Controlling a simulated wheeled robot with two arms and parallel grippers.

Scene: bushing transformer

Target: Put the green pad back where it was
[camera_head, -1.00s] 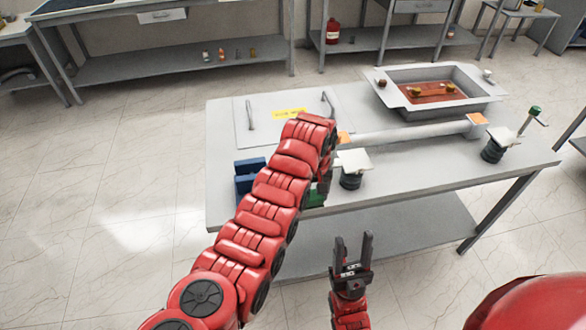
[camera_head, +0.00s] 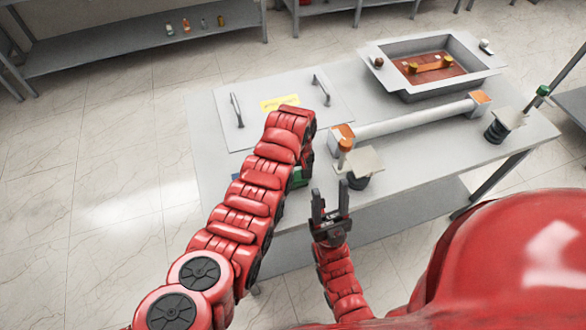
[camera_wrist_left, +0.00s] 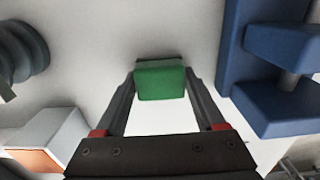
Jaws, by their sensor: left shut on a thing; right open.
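The green pad (camera_wrist_left: 160,81) sits between the fingertips of my left gripper (camera_wrist_left: 158,88) in the left wrist view. That gripper is shut on it. A bit of green (camera_head: 299,178) shows beside my left arm near the table's front edge in the head view, where the arm hides most of the gripper. A blue block (camera_wrist_left: 282,75) stands to the right of the pad in the wrist view, apart from it. My right gripper (camera_head: 331,193) is open and empty, in front of the table's front edge in the head view.
The grey table (camera_head: 400,165) carries a white plate with two handles (camera_head: 225,110), a long pale tube with orange ends (camera_head: 415,120), a dark ribbed post with a square top (camera_head: 360,165) and a metal tray (camera_head: 485,72). Another ribbed post (camera_head: 503,125) stands at the right.

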